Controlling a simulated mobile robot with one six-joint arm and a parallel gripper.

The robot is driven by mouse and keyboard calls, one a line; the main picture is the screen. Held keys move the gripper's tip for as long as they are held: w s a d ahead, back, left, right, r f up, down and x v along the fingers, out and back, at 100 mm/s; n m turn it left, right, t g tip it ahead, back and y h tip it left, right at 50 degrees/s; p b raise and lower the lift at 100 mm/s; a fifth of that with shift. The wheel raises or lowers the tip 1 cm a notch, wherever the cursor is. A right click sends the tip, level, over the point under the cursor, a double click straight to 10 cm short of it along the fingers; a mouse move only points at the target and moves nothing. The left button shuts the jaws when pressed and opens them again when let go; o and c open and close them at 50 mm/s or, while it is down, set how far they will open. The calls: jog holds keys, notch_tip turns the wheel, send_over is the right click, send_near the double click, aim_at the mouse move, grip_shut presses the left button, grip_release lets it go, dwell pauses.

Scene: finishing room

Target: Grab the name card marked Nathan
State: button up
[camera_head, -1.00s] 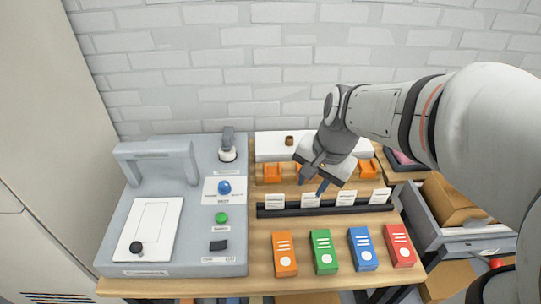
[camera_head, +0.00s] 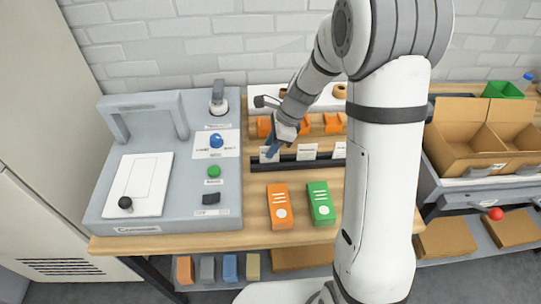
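White name cards stand in a long black holder (camera_head: 320,163) on the wooden bench. Three show: the leftmost card (camera_head: 264,155), a middle card (camera_head: 307,152) and a third card (camera_head: 340,150) beside my arm. The print is too small to read, so I cannot tell which is marked Nathan. My gripper (camera_head: 272,151) is at the leftmost card, its dark blue fingers overlapping the card's right part. I cannot tell whether the fingers are open or closed on it. Any card further right is hidden behind my arm.
Orange (camera_head: 279,207) and green (camera_head: 319,204) boxes stand in front of the holder. Orange holders (camera_head: 333,123) stand behind it. A grey machine (camera_head: 222,222) with a blue knob (camera_head: 216,141) is close on the left. A cardboard box (camera_head: 455,150) stands right of my arm.

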jog(key=x, duration=0.3)
jog(key=shift+a+f, duration=0.15)
grip_shut()
